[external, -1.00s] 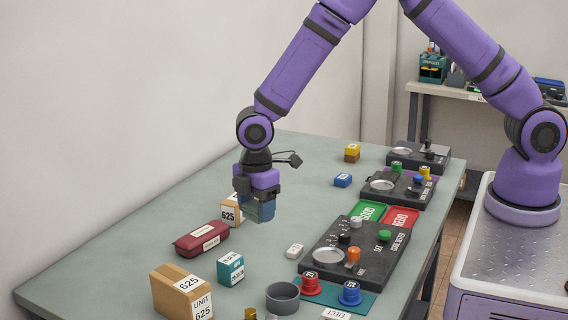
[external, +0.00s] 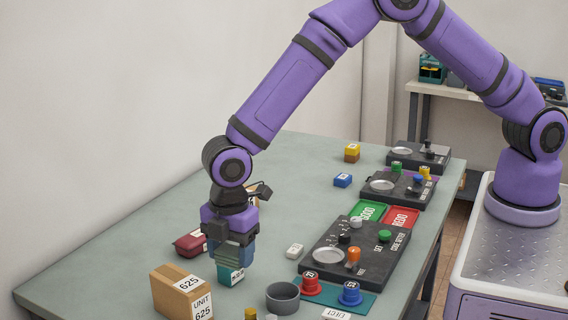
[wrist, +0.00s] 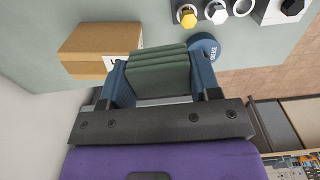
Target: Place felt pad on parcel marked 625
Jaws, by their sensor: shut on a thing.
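My gripper (external: 234,255) is shut on a dark green layered felt pad (wrist: 158,70), held between its two blue fingers in the wrist view. The large cardboard parcel marked 625 (external: 172,290) stands on the bench at front left in the external view. A cardboard parcel (wrist: 98,42) lies just beyond and left of the pad in the wrist view. The gripper is behind and to the right of the large parcel, apart from it. A smaller cardboard parcel is mostly hidden behind the wrist in the external view.
A grey cup (external: 283,298) and a dark control panel (external: 340,262) stand to the right. The bench (external: 90,270) is clear at far left.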

